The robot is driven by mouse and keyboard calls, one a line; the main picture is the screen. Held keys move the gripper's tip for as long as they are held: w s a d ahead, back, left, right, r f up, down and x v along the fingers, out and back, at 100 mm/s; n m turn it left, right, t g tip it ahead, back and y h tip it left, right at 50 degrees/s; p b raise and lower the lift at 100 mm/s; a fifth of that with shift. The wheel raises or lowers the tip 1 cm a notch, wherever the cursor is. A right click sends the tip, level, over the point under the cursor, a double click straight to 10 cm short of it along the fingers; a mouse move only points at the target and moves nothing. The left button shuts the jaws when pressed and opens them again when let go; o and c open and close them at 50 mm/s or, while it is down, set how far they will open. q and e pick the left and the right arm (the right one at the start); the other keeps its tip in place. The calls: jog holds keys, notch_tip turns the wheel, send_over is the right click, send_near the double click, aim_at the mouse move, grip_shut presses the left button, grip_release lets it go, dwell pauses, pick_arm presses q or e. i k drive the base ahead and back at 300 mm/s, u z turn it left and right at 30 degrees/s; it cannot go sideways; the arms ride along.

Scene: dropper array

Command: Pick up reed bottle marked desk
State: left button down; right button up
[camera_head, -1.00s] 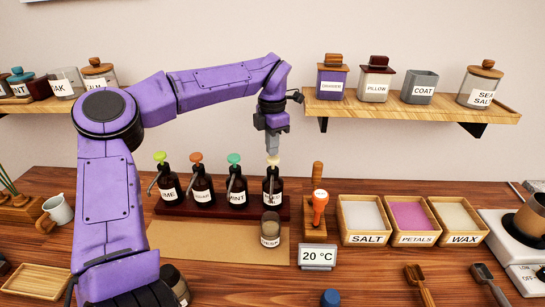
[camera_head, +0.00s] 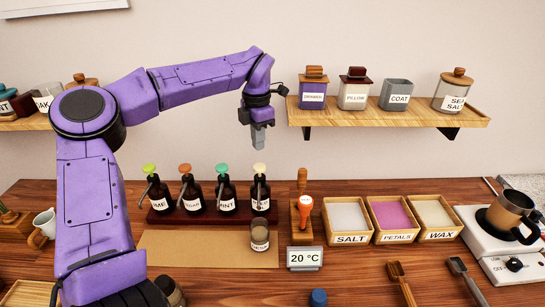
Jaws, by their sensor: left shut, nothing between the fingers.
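A small glass jar (camera_head: 260,237) with a greyish top stands on the tan mat (camera_head: 200,248), in front of the rightmost pump bottle. Its white label is too small to read surely, but may say desk. My left gripper (camera_head: 259,149) is shut and empty, pointing down in the air above the rightmost pump bottle (camera_head: 261,194) and its cream pump head. It touches nothing. My right gripper is out of view.
Several dark pump bottles stand on a dark rack (camera_head: 170,215). To the right are a red-handled stamp (camera_head: 305,203), a 20 °C display (camera_head: 304,258) and salt, petals and wax trays. A wall shelf (camera_head: 400,116) holds jars at upper right. Another jar is partly hidden behind my left arm.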

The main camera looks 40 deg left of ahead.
aim_at(259, 227)
jog(key=k, duration=2)
